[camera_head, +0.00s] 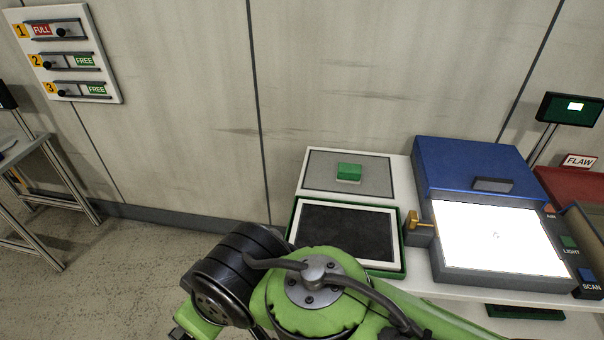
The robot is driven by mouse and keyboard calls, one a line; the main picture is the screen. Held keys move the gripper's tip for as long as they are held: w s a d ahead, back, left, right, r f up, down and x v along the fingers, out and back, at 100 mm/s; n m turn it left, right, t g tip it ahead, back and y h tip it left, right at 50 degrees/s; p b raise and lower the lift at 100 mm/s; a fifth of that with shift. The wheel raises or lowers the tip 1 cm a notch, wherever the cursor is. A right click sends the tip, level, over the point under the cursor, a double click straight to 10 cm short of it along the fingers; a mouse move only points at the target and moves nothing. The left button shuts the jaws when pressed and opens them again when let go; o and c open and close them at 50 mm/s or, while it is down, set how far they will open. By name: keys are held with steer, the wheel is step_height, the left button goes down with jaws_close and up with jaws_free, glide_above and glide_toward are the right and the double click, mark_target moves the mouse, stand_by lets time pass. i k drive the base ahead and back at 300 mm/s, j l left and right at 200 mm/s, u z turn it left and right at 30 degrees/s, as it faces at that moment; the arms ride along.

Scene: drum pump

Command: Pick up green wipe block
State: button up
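The green wipe block (349,171) has a green top and a pale lower layer. It sits on a grey mat (323,183) at the back left of the white table. My green and black arm fills the bottom middle of the view, in front of the table. My gripper cannot be made out in this view, so what it holds is hidden.
A green-rimmed tray (401,245) with a dark panel lies in front of the mat. Right of it stand a blue-lidded box (470,165) and a bright light panel (500,240). A brass handle (418,220) sticks out leftward. A wall board (68,55) hangs upper left.

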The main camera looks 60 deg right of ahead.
mark_target(346, 172)
steer(key=i+j+z, duration=0.2)
steer(key=i+z, duration=0.2)
steer(key=i+j+z, duration=0.4)
steer(key=i, duration=0.2)
steer(key=i+j+z, duration=0.4)
steer(key=i+z, duration=0.8)
steer(key=i+l+z, duration=0.6)
steer(key=i+l, duration=0.2)
steer(key=i+j, duration=0.05)
steer(key=i, duration=0.05)
